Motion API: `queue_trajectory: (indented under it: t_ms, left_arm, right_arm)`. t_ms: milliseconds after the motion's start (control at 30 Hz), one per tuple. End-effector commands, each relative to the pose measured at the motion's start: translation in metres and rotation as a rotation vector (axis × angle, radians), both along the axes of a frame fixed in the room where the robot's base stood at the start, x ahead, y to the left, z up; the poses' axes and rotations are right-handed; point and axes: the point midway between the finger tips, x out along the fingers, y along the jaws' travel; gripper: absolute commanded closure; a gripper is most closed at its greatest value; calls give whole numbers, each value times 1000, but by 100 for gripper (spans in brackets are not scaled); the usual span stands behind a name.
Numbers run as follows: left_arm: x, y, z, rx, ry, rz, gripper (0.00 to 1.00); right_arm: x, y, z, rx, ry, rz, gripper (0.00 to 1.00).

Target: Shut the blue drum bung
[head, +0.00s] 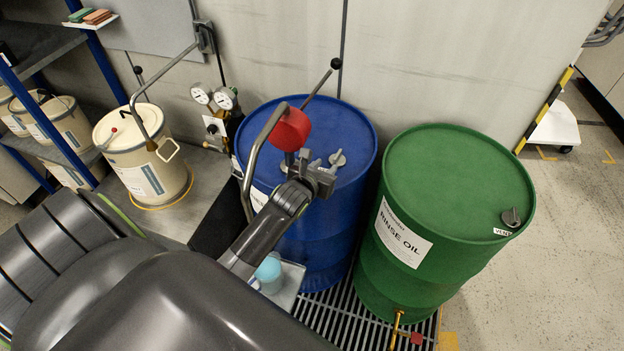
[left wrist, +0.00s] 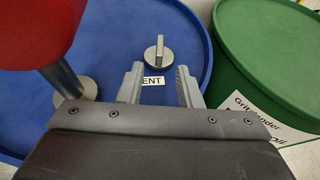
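The blue drum (head: 335,225) stands upright in the middle of the head view. Its bung (head: 338,158) is a small grey metal disc with a raised bar grip on the drum top. In the left wrist view the bung (left wrist: 157,53) lies just beyond the fingertips, its bar running roughly up and down the picture. A label, of which "ENT" shows, lies between the fingers. My left gripper (head: 318,175) is over the drum top, fingers apart with nothing between them; it also shows in the left wrist view (left wrist: 159,84). My right gripper is not in view.
A red pump head (head: 290,130) on a metal post, with a curved grey pipe (head: 250,155), rises from the blue drum beside my left gripper. A green drum (head: 450,195) labelled "RINSE OIL" stands close at right. Gauges (head: 213,97) and a cream pail (head: 140,160) are at left.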

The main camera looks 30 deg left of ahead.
Motion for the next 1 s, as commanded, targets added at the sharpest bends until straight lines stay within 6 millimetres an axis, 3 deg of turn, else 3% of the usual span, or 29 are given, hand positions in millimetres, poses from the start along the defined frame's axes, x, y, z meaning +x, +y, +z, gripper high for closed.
queue_trajectory:
  t_ms: [300, 500, 1000]
  left_arm:
    - [-46, -6, 17, -1, 0, -1, 68]
    - [-63, -8, 25, -2, 0, 0, 68]
    - [-68, -8, 29, 0, -6, 3, 68]
  right_arm:
    - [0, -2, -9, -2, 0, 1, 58]
    - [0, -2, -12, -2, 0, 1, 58]
    - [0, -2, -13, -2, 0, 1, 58]
